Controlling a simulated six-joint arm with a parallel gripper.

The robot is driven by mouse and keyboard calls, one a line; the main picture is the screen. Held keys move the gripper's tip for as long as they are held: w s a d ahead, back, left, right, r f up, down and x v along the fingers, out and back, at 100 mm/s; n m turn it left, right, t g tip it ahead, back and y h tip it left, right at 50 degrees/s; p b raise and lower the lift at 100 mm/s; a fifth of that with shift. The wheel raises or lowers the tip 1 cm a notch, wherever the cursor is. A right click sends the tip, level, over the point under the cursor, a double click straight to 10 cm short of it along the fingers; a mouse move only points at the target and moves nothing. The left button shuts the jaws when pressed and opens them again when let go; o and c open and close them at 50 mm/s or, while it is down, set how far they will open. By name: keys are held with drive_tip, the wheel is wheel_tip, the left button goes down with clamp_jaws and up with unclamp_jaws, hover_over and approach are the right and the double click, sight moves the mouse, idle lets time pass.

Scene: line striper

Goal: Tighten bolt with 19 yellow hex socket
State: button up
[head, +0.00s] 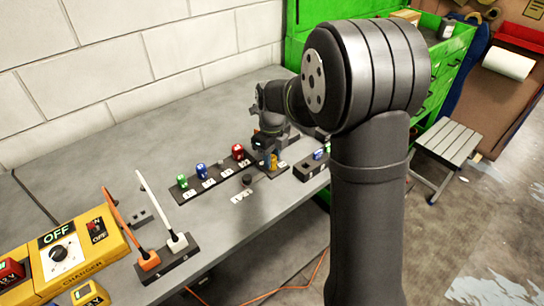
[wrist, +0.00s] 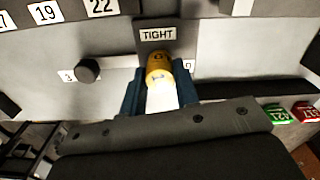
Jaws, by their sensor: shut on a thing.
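A yellow socket (wrist: 158,66) with a pale lower part sits between the fingers of my gripper (wrist: 159,88) in the wrist view. My gripper is shut on it. The socket's yellow end is just below a dark block with a TIGHT label (wrist: 158,34); I cannot tell whether they touch. In the head view my gripper (head: 270,152) is low over the bench, with the yellow socket (head: 273,162) partly showing under it. No bolt can be made out clearly. A dark round knob (wrist: 87,70) stands left of the socket, apart from it.
A black rack (head: 215,182) with green, blue and red sockets lies left of my gripper. A small black block (head: 312,166) is to its right. Orange and white handled tools (head: 160,255) and a yellow charger (head: 72,250) stand on the near left. Bare bench (head: 110,160) lies behind.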

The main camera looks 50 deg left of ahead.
idle(0.3)
drive_tip(key=shift+m, duration=2.2)
drive_tip(key=o, duration=1.4)
drive_tip(key=shift+r, duration=3.5)
